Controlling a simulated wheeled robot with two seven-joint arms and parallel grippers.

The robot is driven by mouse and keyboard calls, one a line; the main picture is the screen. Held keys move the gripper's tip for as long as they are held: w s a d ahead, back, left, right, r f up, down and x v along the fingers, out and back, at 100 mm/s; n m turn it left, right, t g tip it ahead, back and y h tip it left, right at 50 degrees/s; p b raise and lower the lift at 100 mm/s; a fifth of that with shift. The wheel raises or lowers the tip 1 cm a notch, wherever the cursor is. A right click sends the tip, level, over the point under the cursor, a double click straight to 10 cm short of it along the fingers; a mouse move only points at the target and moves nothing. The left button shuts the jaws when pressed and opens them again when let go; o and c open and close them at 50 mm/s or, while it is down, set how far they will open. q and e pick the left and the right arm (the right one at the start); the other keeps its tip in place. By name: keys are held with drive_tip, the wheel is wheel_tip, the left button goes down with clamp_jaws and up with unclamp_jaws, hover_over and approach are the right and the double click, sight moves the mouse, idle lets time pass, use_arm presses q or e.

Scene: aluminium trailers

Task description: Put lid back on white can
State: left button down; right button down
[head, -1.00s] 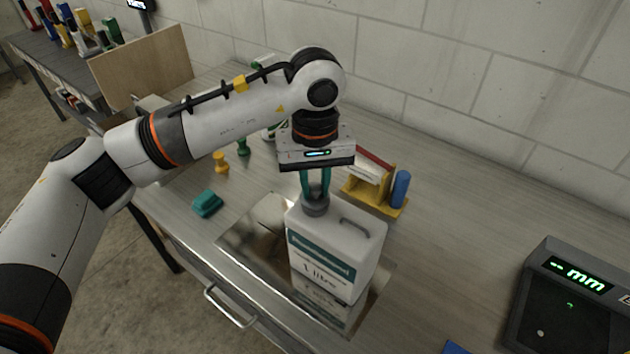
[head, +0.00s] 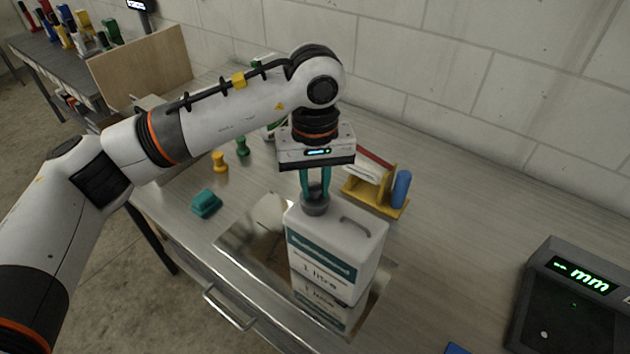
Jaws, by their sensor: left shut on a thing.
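The white can (head: 335,252), with a teal label and "1 litre" print, stands upright on a shiny metal plate on the bench. The grey lid (head: 315,204) is at the can's top left corner, over the spout. My left gripper (head: 315,193) points straight down with its teal fingers shut on the lid. The spout under the lid is hidden, so I cannot tell how far the lid is seated. My right gripper is not in view.
A yellow holder (head: 376,200) with a blue cylinder (head: 401,187) stands just behind the can. A teal block (head: 206,203) lies to the left. A dark measuring device (head: 566,300) is at the right. The bench between is clear.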

use_arm(q)
drive_tip(key=shift+b, duration=0.45)
idle(0.4)
idle(0.3)
drive_tip(key=c, duration=1.2)
unclamp_jaws()
drive_tip(key=shift+o, duration=0.5)
drive_tip(key=o, duration=0.4)
drive_tip(key=shift+r, duration=0.1)
drive_tip(key=shift+r+p, duration=1.3)
drive_tip(key=shift+r, duration=2.1)
